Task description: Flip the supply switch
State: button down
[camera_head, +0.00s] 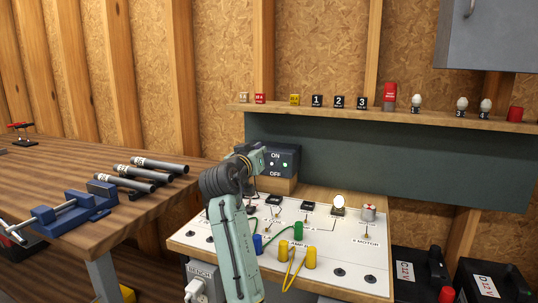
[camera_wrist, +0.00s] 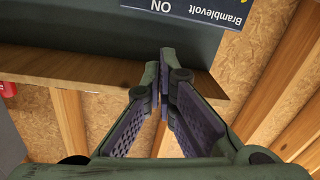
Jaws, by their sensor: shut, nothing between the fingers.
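The supply switch box (camera_head: 287,160) is dark with ON above OFF on its face and stands on a wooden block behind the panel. Small pale green lights show on its front; the lever itself cannot be made out. In the wrist view part of the box (camera_wrist: 215,10) shows upside down at the top edge, with "Bramblevolt" and "ON". My gripper (camera_head: 257,161) is in front of the box's left side and hides part of it. In the wrist view my gripper (camera_wrist: 164,72) has its fingertips together and empty, below the box's label. Contact with the box cannot be told.
The white panel (camera_head: 200,240) holds wires, plugs, a glowing bulb (camera_head: 338,203) and a motor (camera_head: 368,212). A shelf (camera_head: 420,118) with small parts runs above. A workbench (camera_head: 90,165) with a blue vise (camera_head: 72,211) and pipes stands left. Battery boxes (camera_head: 420,275) stand lower right.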

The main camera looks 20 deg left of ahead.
jog(key=p, duration=0.4)
send_over(274, 164)
jog(key=s+a, duration=0.1)
jog(key=shift+s+d+f+p, duration=0.1)
jog(key=shift+s+f+p, duration=0.1)
jog(key=shift+f, duration=0.45)
jog(key=shift+s+d+f+p, duration=0.1)
jog(key=shift+s+f, duration=0.05)
jog(key=shift+f, duration=0.55)
jog(key=shift+s+d+f+p, duration=0.1)
jog(key=shift+s+f, duration=0.1)
jog(key=shift+f, duration=0.45)
